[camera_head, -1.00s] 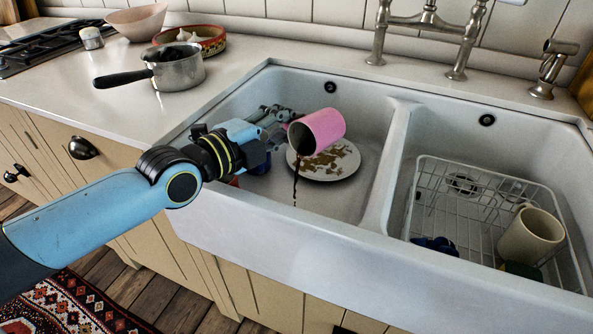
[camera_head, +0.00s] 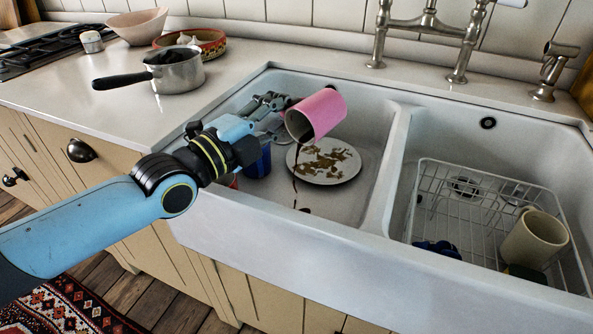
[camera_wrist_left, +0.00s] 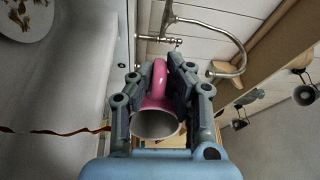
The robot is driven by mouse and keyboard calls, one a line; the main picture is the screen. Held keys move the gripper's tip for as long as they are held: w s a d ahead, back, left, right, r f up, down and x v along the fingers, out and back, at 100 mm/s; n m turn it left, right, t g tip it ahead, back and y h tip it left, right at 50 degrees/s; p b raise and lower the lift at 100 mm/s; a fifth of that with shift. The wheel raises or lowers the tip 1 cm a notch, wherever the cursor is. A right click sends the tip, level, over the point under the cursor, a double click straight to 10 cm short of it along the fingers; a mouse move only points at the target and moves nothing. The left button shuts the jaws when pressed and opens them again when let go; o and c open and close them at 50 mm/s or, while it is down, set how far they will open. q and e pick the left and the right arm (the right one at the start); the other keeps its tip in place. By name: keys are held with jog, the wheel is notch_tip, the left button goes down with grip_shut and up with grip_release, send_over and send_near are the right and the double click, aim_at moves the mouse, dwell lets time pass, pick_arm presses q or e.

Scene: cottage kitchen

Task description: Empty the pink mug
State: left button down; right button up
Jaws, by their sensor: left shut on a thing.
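The pink mug (camera_head: 321,112) is held in the air over the left sink basin, tilted with its mouth facing down and to the left. A thin stream of dark brown liquid (camera_head: 295,177) runs from its lip into the basin, where a small dark patch shows. My left gripper (camera_head: 279,116) is shut on the mug. In the left wrist view the mug (camera_wrist_left: 156,121) sits between the two fingers (camera_wrist_left: 158,103), with its handle between them. My right gripper is in neither view.
A plate with brown residue (camera_head: 351,172) lies in the left basin below the mug. A dark blue object (camera_head: 258,163) stands by the near left basin wall. The right basin has a wire rack (camera_head: 462,205) with a cream mug (camera_head: 534,238). A saucepan (camera_head: 176,72) stands on the counter.

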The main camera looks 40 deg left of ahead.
pick_arm(q)
jog(key=shift+r+t, duration=0.7)
jog(key=shift+r, duration=0.5)
jog(key=shift+f, duration=0.35)
notch_tip(320, 180, down, 3)
jog(key=shift+w+r+g, duration=0.15)
jog(key=shift+g, duration=0.75)
jog(key=shift+w+f+g+y+p, duration=0.15)
jog(key=shift+w+f+g+p, duration=0.1)
jog(key=shift+f+g+p, duration=0.35)
jog(key=shift+w+f+g+y+p, duration=0.15)
jog(key=shift+w+f+g+p, duration=0.05)
jog(key=shift+f+g+p, duration=0.4)
jog(key=shift+w+f+p, duration=0.1)
jog(key=shift+w+p, duration=0.05)
jog(key=shift+p, duration=0.15)
jog(key=w+f+g+p, duration=0.2)
jog(key=w+g+p, duration=0.1)
jog(key=g, duration=0.5)
jog(key=w+d+f+g+y+p, duration=0.1)
jog(key=w+f+g+p, duration=0.1)
jog(key=w+g+p, duration=0.2)
jog(key=w+g, duration=0.1)
jog(key=g, duration=0.2)
jog(key=shift+w+f+g+y+p, duration=0.3)
jog(key=shift+w+f+g, duration=0.05)
jog(key=shift+f+g, duration=0.05)
